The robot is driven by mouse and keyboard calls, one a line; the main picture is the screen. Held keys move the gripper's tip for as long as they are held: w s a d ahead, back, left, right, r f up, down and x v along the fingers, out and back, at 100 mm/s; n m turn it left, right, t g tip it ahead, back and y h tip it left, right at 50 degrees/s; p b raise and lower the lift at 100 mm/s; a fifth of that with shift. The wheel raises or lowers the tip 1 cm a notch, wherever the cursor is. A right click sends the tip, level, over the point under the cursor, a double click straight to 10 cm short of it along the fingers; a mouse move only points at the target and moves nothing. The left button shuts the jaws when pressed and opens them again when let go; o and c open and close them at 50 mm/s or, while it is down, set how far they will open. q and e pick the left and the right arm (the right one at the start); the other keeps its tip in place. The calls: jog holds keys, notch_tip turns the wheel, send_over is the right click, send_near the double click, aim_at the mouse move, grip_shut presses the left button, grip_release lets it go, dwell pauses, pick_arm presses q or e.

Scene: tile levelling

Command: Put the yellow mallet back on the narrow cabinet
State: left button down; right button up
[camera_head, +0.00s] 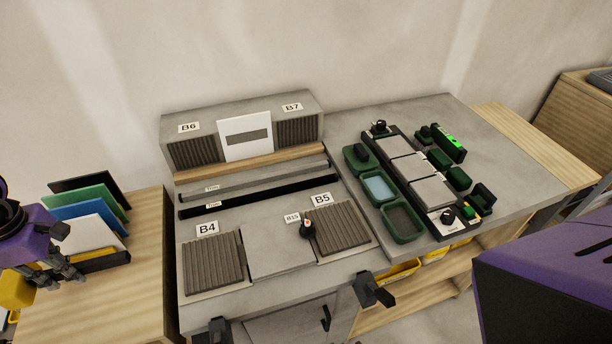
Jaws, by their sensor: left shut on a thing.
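My left gripper (62,268) is at the left edge, over the front left of a narrow wooden cabinet (130,295). It is shut on the yellow mallet (14,290), whose yellow part shows below my purple wrist. The rest of the mallet is hidden by the gripper or cut off by the frame edge. I cannot tell whether the mallet touches the cabinet top. My right gripper is out of view; only a purple part of my right arm shows at the lower right.
A rack of coloured sheets (85,215) stands at the cabinet's back left. The cabinet top's front right looks clear. The grey workbench (275,262) adjoins on the right, with ribbed pads, black clamps, green trays (401,222) and a tile row. Another wooden cabinet stands far right.

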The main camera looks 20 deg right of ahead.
pick_arm(q)
jog(key=b, duration=0.2)
send_over(93, 295)
jog(key=shift+a+f, duration=0.1)
jog(key=shift+f, duration=3.45)
jog(key=shift+f+b, duration=0.2)
jog(key=shift+b, duration=0.1)
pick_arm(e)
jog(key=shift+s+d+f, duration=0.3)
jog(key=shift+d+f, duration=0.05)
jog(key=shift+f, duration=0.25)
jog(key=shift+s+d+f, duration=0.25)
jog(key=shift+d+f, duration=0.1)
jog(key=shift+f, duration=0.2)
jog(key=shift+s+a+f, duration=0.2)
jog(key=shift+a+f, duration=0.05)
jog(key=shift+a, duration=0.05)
pick_arm(q)
jog(key=shift+f, duration=0.25)
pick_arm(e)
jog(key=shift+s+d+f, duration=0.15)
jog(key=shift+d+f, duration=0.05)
pick_arm(q)
jog(key=c, duration=1.6)
grip_release()
